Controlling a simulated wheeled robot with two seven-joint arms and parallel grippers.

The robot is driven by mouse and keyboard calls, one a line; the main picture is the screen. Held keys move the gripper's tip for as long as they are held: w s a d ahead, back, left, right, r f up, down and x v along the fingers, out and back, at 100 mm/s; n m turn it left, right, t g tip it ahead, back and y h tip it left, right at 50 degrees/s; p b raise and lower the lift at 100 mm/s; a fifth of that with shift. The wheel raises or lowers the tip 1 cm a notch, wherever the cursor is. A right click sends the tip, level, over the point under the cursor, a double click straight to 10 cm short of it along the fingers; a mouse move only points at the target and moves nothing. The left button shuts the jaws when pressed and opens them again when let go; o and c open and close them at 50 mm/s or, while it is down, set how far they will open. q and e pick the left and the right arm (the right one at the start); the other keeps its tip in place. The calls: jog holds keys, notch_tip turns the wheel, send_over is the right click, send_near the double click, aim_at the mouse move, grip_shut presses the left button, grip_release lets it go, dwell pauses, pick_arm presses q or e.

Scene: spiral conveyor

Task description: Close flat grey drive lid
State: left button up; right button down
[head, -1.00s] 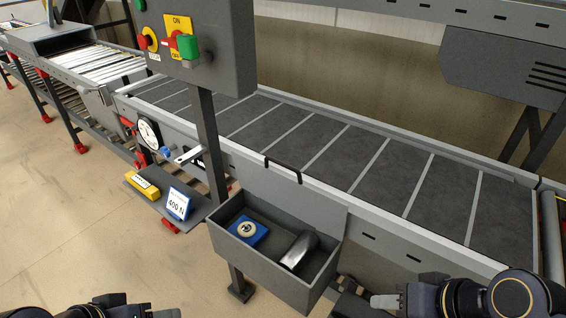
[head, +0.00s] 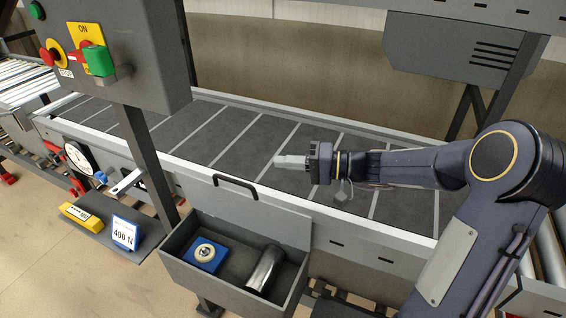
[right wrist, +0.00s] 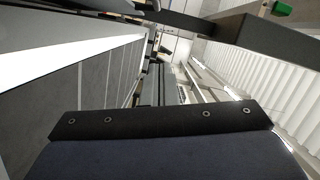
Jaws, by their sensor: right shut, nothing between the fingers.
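The flat grey drive lid (head: 270,222) stands open, tilted up along the back edge of the grey drive box (head: 215,284). A black bar handle (head: 236,182) sits at its upper edge. Inside the open box are a blue block with a round top (head: 205,256) and a metal cylinder (head: 265,268). My right gripper (head: 281,160) is shut and empty, pointing left over the conveyor belt, above and to the right of the handle and apart from it. The right wrist view shows a dark plate with screws (right wrist: 157,119); no fingertips or lid can be made out there. My left gripper is out of view.
The grey belt (head: 225,135) runs behind the lid. A control panel (head: 150,60) on a post (head: 150,170) stands left of the box. A shelf left of it holds a yellow block (head: 80,217) and a 400 N sign (head: 125,233). A grey housing (head: 455,58) hangs at upper right.

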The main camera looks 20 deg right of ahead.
pick_arm(q)
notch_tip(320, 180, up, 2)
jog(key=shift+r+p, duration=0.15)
jog(key=shift+p, duration=0.85)
pick_arm(e)
jog(key=a+f, duration=0.2)
jog(key=a, duration=0.6)
jog(key=shift+w+a, duration=0.3)
jog(key=shift+w, duration=0.15)
